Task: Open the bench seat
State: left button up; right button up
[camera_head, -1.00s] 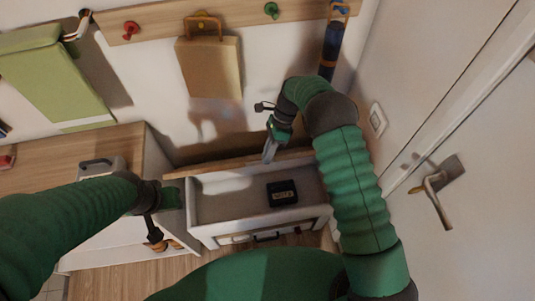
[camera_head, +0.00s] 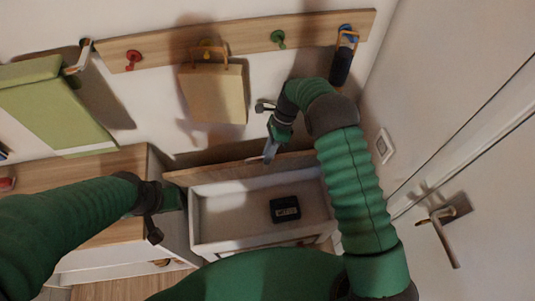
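The bench (camera_head: 262,243) stands against the wall below the hook rail. Its wooden seat (camera_head: 230,172) stands raised along the back edge, leaving the white compartment open. A small black box (camera_head: 285,209) lies inside on the compartment floor. My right gripper (camera_head: 269,152) points down at the upper edge of the raised seat, near its middle; whether its fingers are apart or touch the seat is unclear. My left gripper (camera_head: 172,197) is beside the bench's left wall, its fingers mostly hidden by its own wrist.
A wooden-topped cabinet (camera_head: 100,165) stands left of the bench. A rail (camera_head: 240,35) with coloured hooks holds a tan bag (camera_head: 213,95) and a dark hanging item (camera_head: 342,65). A green panel (camera_head: 55,100) is at left. A door with a handle (camera_head: 440,235) is at right.

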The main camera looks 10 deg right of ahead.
jog(key=shift+o, duration=0.4)
jog(key=shift+f, duration=0.2)
jog(key=shift+r, duration=0.15)
jog(key=shift+w+r, duration=0.1)
jog(key=shift+r, duration=0.25)
jog(key=r, duration=0.2)
jog(key=shift+s+r, duration=0.35)
jog(key=s+a+r, duration=0.1)
jog(key=s+a, duration=0.1)
jog(key=s, duration=1.3)
jog(key=shift+a+r, duration=0.25)
jog(key=shift+a, duration=0.15)
jog(key=shift+s, duration=0.1)
jog(key=d+r+n+t+h, duration=0.2)
jog(key=d+n, duration=0.4)
jog(key=n, duration=0.3)
jog(key=s+d+r+n+t+h, duration=0.1)
jog(key=d+r+n+t, duration=0.3)
jog(key=n, duration=0.5)
jog(key=d+r+h, duration=0.1)
jog(key=d+r, duration=0.1)
jog(key=d, duration=0.1)
jog(key=shift+s+n+h, duration=0.3)
jog(key=shift+n, duration=0.1)
